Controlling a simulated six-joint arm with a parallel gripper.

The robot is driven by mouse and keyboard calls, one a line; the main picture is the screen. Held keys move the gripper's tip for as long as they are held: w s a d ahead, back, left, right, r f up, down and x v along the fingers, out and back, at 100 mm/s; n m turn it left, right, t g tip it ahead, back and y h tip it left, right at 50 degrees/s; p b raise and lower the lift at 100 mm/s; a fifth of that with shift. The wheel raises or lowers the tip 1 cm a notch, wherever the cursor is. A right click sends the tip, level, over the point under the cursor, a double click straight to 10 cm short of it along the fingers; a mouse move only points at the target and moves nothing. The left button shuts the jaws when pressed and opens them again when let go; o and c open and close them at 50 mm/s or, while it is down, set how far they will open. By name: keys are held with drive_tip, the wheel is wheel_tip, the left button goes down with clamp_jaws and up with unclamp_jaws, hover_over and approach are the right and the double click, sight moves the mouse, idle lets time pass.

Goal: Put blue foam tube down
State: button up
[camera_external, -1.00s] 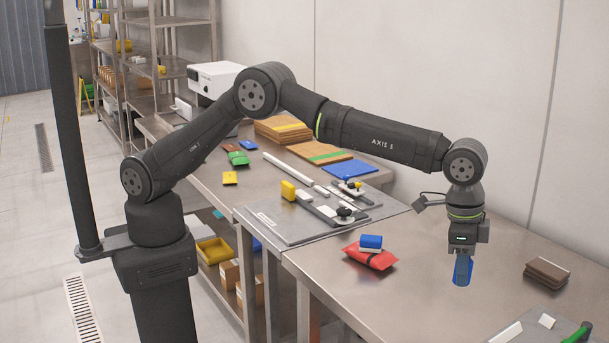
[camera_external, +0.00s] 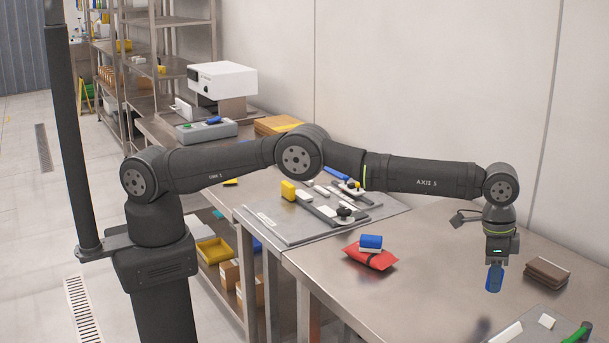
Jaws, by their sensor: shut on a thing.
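My gripper (camera_external: 496,262) is at the right, pointing down over the steel table (camera_external: 430,285). The blue foam tube (camera_external: 493,279) hangs upright beneath it, held in the jaws. A dark shadow lies on the table below and in front of the tube, and the tube looks to be above the surface. The fingers are largely hidden by the tube and gripper body.
Brown flat blocks (camera_external: 547,271) lie right of the tube. A grey fixture plate (camera_external: 285,236) is further left. A green-handled tool (camera_external: 578,334) is at the front right corner.

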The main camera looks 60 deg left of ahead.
drive_tip(key=shift+w+f, duration=0.15)
drive_tip(key=shift+f, duration=1.95)
drive_tip(key=shift+f, duration=0.1)
drive_tip(key=o, duration=0.9)
drive_tip(key=shift+o, duration=0.2)
drive_tip(key=r, duration=0.8)
drive_tip(key=s+a+r, duration=0.1)
drive_tip(key=r, duration=0.3)
drive_tip(key=shift+a+r, duration=0.1)
